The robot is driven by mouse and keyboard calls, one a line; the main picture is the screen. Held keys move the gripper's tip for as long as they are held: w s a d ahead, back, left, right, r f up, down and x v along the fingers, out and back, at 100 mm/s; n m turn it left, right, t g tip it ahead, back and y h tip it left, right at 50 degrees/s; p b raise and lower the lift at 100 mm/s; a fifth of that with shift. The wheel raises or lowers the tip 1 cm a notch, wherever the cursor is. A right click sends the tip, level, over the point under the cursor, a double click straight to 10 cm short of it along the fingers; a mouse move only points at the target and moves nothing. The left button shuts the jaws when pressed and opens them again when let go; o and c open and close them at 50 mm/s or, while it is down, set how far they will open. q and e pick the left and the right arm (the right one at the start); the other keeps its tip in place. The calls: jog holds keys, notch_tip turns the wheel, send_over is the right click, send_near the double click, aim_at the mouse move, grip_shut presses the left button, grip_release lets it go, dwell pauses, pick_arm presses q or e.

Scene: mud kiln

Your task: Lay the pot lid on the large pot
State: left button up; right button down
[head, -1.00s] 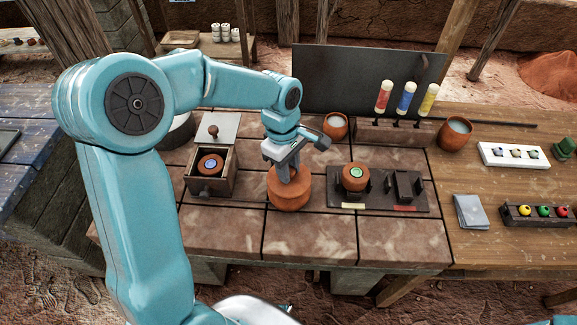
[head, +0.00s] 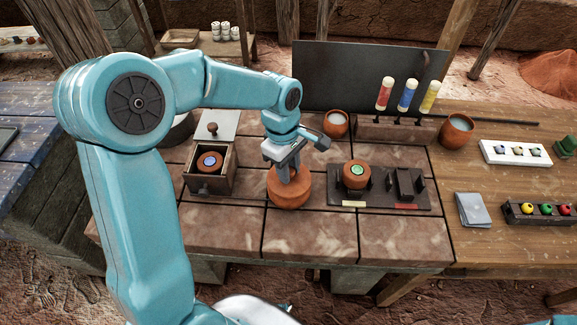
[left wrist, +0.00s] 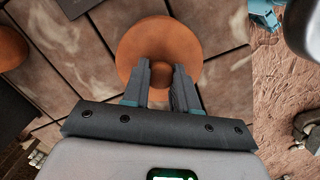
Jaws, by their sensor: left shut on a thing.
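My left gripper (head: 288,176) points down over the round terracotta pot (head: 290,199) on the tiled bench. In the left wrist view, its two fingers (left wrist: 161,68) are shut on the knob of the round orange pot lid (left wrist: 132,50). The lid (head: 302,177) lies level over the pot, and no clear gap shows between them. I cannot tell whether its full weight rests there. The lid hides the pot's opening. My right gripper is out of view.
A wooden box (head: 213,183) with a blue-marked pot stands left. A dark stand (head: 385,201) with a green-marked pot (head: 357,175) stands close right. A terracotta cup (head: 335,124) and a dark upright panel (head: 350,80) are behind. The front tiles are clear.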

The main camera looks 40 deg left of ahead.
pick_arm(q)
jog(key=shift+f, duration=0.1)
jog(key=o, duration=1)
jog(key=r+p, duration=0.2)
jog(key=r, duration=0.5)
jog(key=a+r+p, duration=0.1)
jog(key=r+p, duration=0.1)
jog(key=r, duration=0.5)
jog(key=a+r+p, duration=0.1)
jog(key=r+p, duration=0.1)
jog(key=r, duration=0.5)
jog(key=shift+r, duration=0.1)
